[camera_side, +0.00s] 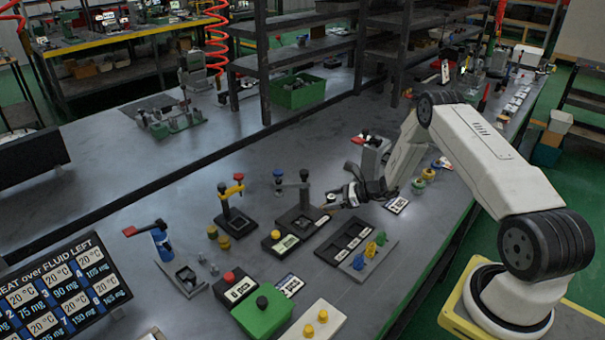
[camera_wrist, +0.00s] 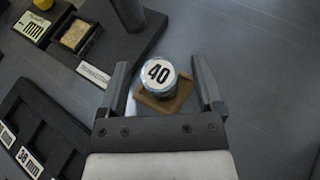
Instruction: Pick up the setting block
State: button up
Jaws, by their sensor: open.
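A round block with a white top marked "40" (camera_wrist: 160,73) stands on a small brown square base (camera_wrist: 172,103) in the wrist view. I take it to be the setting block. My gripper (camera_wrist: 162,78) is open, with one finger on each side of the block and gaps left between. Whether the fingers are level with the block or above it, I cannot tell. In the side view my gripper (camera_side: 336,201) is low over the bench, and I cannot make out the block there.
A dark tray with several slots (camera_side: 345,243) lies just in front of the gripper. A stand with a dark blue knob (camera_side: 279,172) and a red-and-yellow valve stand (camera_side: 231,188) are to the left. A green block (camera_side: 262,312) is nearer the camera.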

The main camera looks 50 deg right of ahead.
dwell(0.4)
grip_shut()
jog(key=shift+r, duration=0.2)
jog(key=shift+r, duration=0.45)
jog(key=s+a+r, duration=0.4)
jog(key=s+r, duration=0.7)
jog(key=s, duration=0.2)
jog(key=shift+a+r, duration=0.2)
jog(key=shift+r, duration=0.2)
jog(key=shift+s, duration=0.1)
